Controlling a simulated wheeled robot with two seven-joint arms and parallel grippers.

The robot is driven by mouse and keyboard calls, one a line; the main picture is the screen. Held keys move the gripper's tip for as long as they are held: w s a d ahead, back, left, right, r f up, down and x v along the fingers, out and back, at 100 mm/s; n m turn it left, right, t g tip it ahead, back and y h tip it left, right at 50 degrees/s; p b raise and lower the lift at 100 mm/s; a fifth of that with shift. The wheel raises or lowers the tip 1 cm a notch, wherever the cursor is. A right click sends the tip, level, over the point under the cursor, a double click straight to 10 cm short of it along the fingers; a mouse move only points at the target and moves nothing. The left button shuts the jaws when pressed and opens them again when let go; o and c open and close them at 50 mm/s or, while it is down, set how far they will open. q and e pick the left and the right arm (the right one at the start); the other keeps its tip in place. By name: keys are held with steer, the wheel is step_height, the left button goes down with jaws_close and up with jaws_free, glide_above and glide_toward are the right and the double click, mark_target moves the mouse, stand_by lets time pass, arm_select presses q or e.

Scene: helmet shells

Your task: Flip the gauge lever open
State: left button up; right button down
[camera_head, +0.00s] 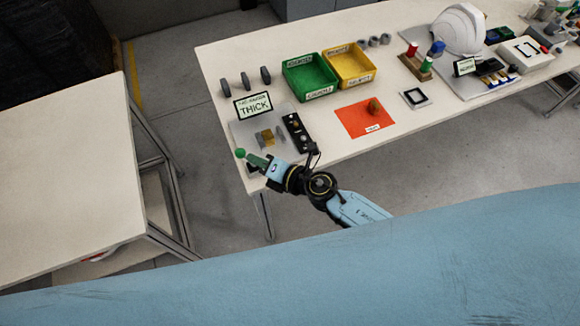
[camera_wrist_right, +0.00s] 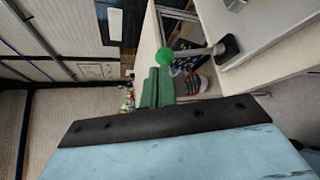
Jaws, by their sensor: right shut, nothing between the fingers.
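The gauge lever shows in the right wrist view as a grey rod (camera_wrist_right: 198,52) with a green ball knob (camera_wrist_right: 164,57), running to a black block (camera_wrist_right: 228,48). In the head view the green knob (camera_head: 240,153) is at the left front of the grey gauge plate (camera_head: 241,128). My right gripper (camera_head: 250,158) reaches in over the table's front edge. Its green fingers (camera_wrist_right: 158,72) are shut and empty, with their tips right beside the knob. I cannot tell whether they touch it. My left gripper is not in view.
A sign reading THICK (camera_head: 253,105) stands behind the plate, and a black strip (camera_head: 297,132) is at its right. Green (camera_head: 311,78) and yellow (camera_head: 350,67) bins, grey parts (camera_head: 245,80) and an orange mat (camera_head: 358,121) are nearby. A white helmet shell (camera_head: 460,29) is farther right.

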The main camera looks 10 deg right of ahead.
steer(key=r+p+v, duration=0.1)
steer(key=p+v, duration=0.1)
steer(key=v, duration=0.9)
steer(key=shift+s+a, duration=0.2)
steer(key=shift+s, duration=0.15)
steer(key=s+d+f+m+g+h+b, duration=0.1)
steer(key=s+d+f+m+h+b, duration=0.3)
steer(key=f, duration=0.6)
steer(key=s+d+f+m+h+b, duration=0.1)
steer(key=d+f+m+b, duration=0.1)
steer(key=d+f+m, duration=0.6)
steer(key=s+d+f+m+g+h+b, duration=0.1)
steer(key=s+d+f+m+h+b, duration=0.2)
steer(key=f, duration=0.9)
steer(key=s+d+f+m+g+h+b, duration=0.1)
steer(key=s+f+m+g+b, duration=0.1)
steer(key=s+f+m+g, duration=0.2)
steer(key=s+d+f+m+g+h+b, duration=0.1)
steer(key=s+f+m+g+b, duration=0.2)
steer(key=s+f+m, duration=0.6)
steer(key=s+f, duration=0.5)
steer(key=s, duration=0.6)
steer(key=shift+m+g, duration=0.4)
